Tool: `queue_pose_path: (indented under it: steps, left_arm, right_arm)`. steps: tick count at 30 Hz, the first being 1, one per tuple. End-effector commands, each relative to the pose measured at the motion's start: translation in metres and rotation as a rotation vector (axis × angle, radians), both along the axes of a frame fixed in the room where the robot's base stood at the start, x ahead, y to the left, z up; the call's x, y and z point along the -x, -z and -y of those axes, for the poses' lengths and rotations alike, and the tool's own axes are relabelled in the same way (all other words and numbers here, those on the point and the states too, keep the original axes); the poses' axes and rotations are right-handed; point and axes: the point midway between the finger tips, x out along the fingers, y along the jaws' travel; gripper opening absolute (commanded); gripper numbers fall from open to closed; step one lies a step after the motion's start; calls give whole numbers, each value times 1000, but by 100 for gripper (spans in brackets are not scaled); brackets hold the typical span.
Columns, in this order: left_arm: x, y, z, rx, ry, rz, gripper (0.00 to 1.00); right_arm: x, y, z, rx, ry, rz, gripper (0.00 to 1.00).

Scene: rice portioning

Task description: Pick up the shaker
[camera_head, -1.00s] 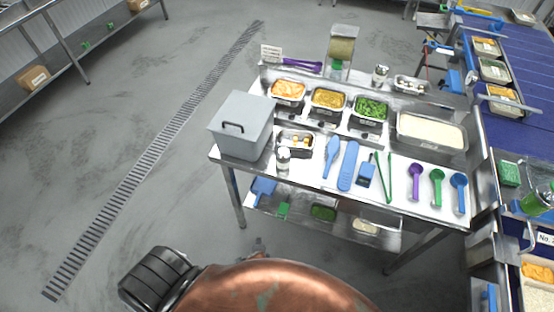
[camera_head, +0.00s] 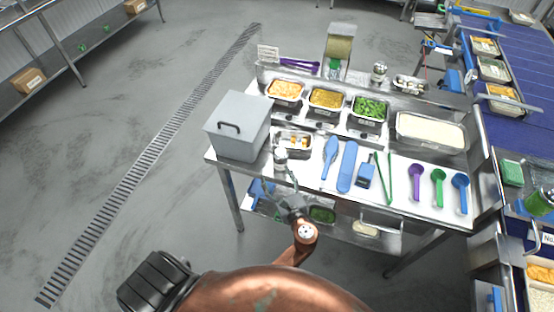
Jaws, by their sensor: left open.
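A small silver shaker (camera_head: 280,159) stands upright near the front left edge of the steel table (camera_head: 318,176), just right of the grey lidded box. A second silver shaker (camera_head: 379,71) stands on the raised back shelf. My left gripper (camera_head: 284,184) is open at the table's front edge, just below the near shaker in the picture. Its fingers point toward that shaker; whether they touch it is too small to tell. My right gripper is out of view.
The grey box (camera_head: 238,126) stands close left of the near shaker, and a small steel tray (camera_head: 294,142) sits behind it. A blue spatula (camera_head: 331,150) and several other utensils lie to the right. Food pans line the raised shelf.

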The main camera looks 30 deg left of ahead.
Motion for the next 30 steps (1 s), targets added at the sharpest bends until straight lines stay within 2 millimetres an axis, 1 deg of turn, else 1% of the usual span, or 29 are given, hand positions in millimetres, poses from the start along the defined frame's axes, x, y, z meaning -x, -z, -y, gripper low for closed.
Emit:
queue_pose_path:
  steps: [1, 4, 7, 12, 17, 25, 27, 30]
  left_arm:
    - [-8, -5, 9, -47, 21, -20, 63]
    - [-20, -14, 24, -137, 50, -60, 63]
    - [-28, -18, 27, -182, 64, -78, 63]
    - [-39, -20, 13, -189, 64, -80, 63]
    - [-46, -20, 4, -185, 64, -80, 63]
    - [-70, -22, -26, -185, 64, -80, 63]
    - [-73, -21, -30, -184, 64, -81, 63]
    - [-73, -21, -31, -183, 64, -81, 63]
  right_arm:
    - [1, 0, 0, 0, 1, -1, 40]
    - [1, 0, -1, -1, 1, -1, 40]
    - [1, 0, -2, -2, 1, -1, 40]
    - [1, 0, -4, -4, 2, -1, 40]
    - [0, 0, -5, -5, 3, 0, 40]
    - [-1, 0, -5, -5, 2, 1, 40]
    - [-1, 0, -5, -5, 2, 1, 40]
    - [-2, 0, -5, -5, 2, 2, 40]
